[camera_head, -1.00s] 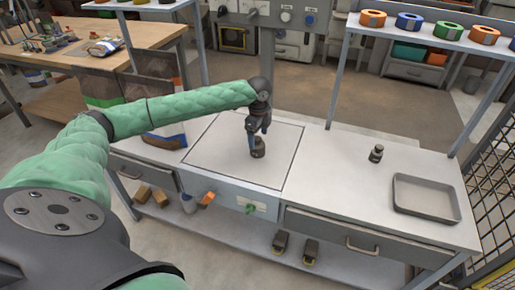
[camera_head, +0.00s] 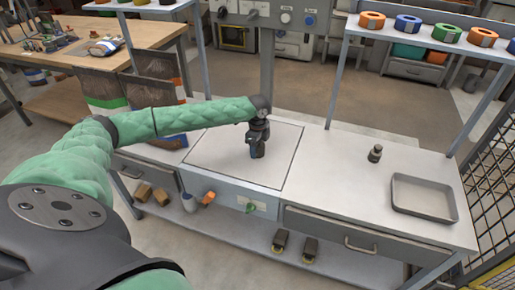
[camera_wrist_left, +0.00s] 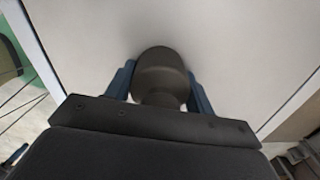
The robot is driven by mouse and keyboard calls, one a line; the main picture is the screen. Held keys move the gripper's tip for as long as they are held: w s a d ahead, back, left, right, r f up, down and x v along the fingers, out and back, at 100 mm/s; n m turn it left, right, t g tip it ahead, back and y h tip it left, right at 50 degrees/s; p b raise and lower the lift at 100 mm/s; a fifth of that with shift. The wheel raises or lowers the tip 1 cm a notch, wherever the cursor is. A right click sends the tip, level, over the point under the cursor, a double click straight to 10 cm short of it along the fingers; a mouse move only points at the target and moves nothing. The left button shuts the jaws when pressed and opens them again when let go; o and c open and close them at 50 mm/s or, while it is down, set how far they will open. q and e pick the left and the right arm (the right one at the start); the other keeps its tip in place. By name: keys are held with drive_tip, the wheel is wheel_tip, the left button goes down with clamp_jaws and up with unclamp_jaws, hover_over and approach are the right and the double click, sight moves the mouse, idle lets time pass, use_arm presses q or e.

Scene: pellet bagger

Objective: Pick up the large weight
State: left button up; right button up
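My left gripper (camera_head: 257,152) reaches down to the pale square plate (camera_head: 215,152) on the bench. In the left wrist view, the large weight (camera_wrist_left: 161,72), dark and rounded, sits between its two blue fingers (camera_wrist_left: 160,88). The fingers lie close against both sides with no clear gap, so the gripper looks shut on it. In the head view, the gripper mostly hides this weight. It appears upright at plate level; its underside is hidden. My right gripper is not in view.
A smaller dark weight (camera_head: 375,154) stands on the bench to the right, beside an empty grey tray (camera_head: 424,214). A post (camera_head: 266,75) rises behind the plate. A shelf with tape rolls (camera_head: 410,22) overhangs the back right. The bench between plate and smaller weight is clear.

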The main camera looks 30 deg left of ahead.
use_arm(q)
clamp_jaws()
drive_tip(key=shift+r, duration=0.1)
drive_tip(key=shift+r, duration=0.1)
